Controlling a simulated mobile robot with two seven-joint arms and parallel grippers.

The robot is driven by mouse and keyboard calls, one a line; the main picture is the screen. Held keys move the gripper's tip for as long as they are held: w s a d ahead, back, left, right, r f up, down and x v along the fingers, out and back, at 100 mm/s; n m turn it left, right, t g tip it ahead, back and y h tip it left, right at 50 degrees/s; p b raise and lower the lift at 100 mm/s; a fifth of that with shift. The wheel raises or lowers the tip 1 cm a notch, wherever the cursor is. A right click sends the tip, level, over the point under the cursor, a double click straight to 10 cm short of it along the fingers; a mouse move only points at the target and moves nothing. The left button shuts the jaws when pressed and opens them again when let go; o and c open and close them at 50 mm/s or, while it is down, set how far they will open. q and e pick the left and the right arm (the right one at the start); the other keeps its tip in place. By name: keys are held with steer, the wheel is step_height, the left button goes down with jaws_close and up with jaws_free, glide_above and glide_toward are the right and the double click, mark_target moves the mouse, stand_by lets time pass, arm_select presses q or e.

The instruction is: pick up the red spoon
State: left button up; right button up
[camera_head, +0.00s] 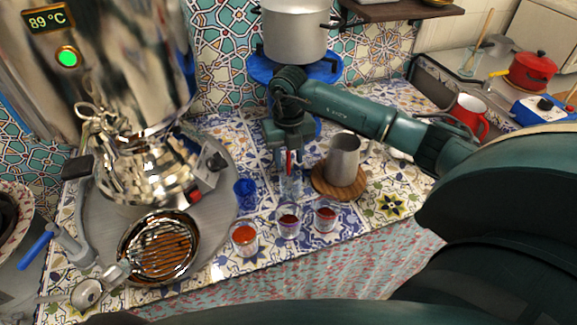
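A thin red piece, which looks like the handle of the red spoon (289,160), stands upright below my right gripper. Its lower part seems to go into a clear glass (290,187) on the tiled counter. My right gripper (289,148) points down over that glass, with its fingers apart on either side of the red handle. The fingers look open, and I see no clear contact with the handle. My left gripper is not in view.
A grey metal jug (342,160) stands on a round wooden board (338,188) close to the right gripper. A small blue cup (245,192) and several small glasses with red contents (244,236) are nearby. A large shiny samovar (145,170) fills the left.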

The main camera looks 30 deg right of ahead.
steer(key=shift+f, duration=0.75)
steer(key=shift+c, duration=0.5)
jaws_close()
